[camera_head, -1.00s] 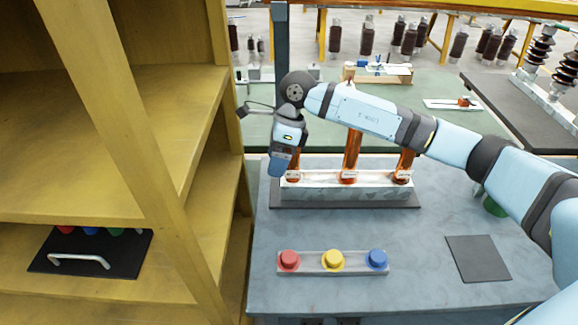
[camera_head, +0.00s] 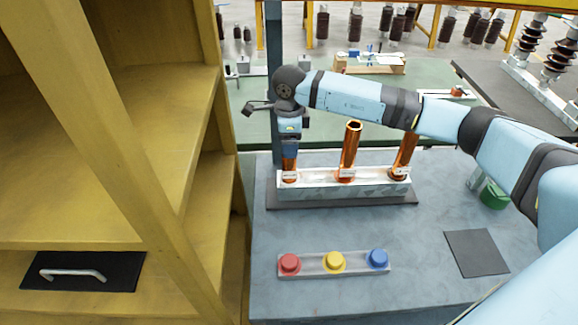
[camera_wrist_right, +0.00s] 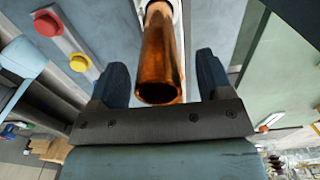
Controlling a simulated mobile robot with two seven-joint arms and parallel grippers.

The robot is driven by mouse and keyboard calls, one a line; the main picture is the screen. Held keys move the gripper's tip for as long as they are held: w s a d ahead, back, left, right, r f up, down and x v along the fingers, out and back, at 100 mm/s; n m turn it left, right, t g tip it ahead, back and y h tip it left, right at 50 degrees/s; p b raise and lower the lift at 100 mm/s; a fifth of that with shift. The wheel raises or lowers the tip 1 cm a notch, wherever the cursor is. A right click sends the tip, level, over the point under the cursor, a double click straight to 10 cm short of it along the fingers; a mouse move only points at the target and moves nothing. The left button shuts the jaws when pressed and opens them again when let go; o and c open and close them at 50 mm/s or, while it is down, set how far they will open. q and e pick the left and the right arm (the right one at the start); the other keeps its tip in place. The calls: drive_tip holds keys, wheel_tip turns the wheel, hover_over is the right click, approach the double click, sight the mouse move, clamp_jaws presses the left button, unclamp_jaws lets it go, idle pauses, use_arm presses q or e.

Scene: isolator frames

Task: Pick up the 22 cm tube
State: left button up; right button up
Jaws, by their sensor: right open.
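Three upright copper tubes stand in a white labelled rack (camera_head: 318,188): a left tube (camera_head: 289,164), a middle tube (camera_head: 350,146) and a right tube (camera_head: 404,153). Their labels are too small to read, so I cannot tell which is 22 cm. My right gripper (camera_head: 289,146) points down over the left tube, hiding its top. In the right wrist view, a copper tube (camera_wrist_right: 160,62) extends between the open fingers of my right gripper (camera_wrist_right: 163,72), with its round end towards the palm. Gaps show on both sides. My left gripper is out of view.
A strip with red, yellow and blue buttons (camera_head: 333,263) lies in front of the rack. A dark square plate (camera_head: 476,253) and a green round object (camera_head: 494,195) are at right. A yellow shelf (camera_head: 150,180) stands close at left. The front tabletop is mostly clear.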

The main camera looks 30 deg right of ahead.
drive_tip(key=shift+s, duration=0.15)
clamp_jaws()
drive_tip(key=shift+r, duration=0.15)
